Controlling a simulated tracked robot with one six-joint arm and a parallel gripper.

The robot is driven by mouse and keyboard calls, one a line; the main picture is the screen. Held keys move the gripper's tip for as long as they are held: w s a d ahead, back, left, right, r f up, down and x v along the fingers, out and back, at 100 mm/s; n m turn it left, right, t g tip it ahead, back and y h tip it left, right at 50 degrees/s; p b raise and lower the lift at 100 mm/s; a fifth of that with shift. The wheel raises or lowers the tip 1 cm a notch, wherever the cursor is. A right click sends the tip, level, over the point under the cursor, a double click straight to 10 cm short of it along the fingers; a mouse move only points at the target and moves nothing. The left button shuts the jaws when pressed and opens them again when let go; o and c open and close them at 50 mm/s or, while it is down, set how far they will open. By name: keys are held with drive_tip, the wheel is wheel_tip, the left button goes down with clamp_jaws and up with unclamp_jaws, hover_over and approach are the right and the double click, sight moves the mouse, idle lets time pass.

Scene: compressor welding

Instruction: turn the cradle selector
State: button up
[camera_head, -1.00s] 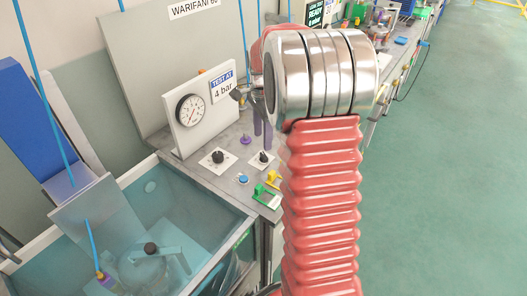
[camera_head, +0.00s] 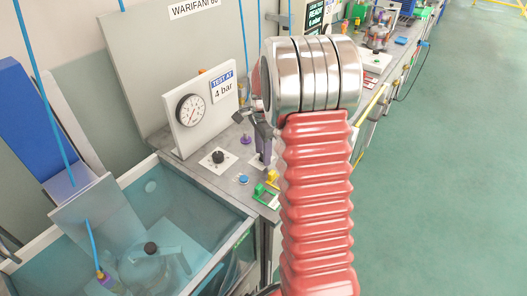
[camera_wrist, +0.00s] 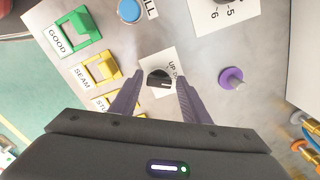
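The cradle selector (camera_wrist: 159,78) is a small black knob on a white plate with a partly readable "UP" label, in the middle of the wrist view. My gripper (camera_wrist: 161,83) is open, with its two purple fingers to either side of the knob in the picture. I cannot tell whether they touch it or are still above it. In the head view, my gripper (camera_head: 261,150) points down over the bench and hides the knob.
Around the selector are a purple peg (camera_wrist: 231,78), a blue button (camera_wrist: 130,10), a green bracket (camera_wrist: 78,30), a yellow bracket (camera_wrist: 102,69) and another dial (camera_head: 218,157). A pressure gauge (camera_head: 190,110) stands behind. A water tank (camera_head: 195,240) lies at front left.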

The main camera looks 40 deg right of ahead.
drive_tip(key=shift+d, duration=0.15)
drive_tip(key=c, duration=0.8)
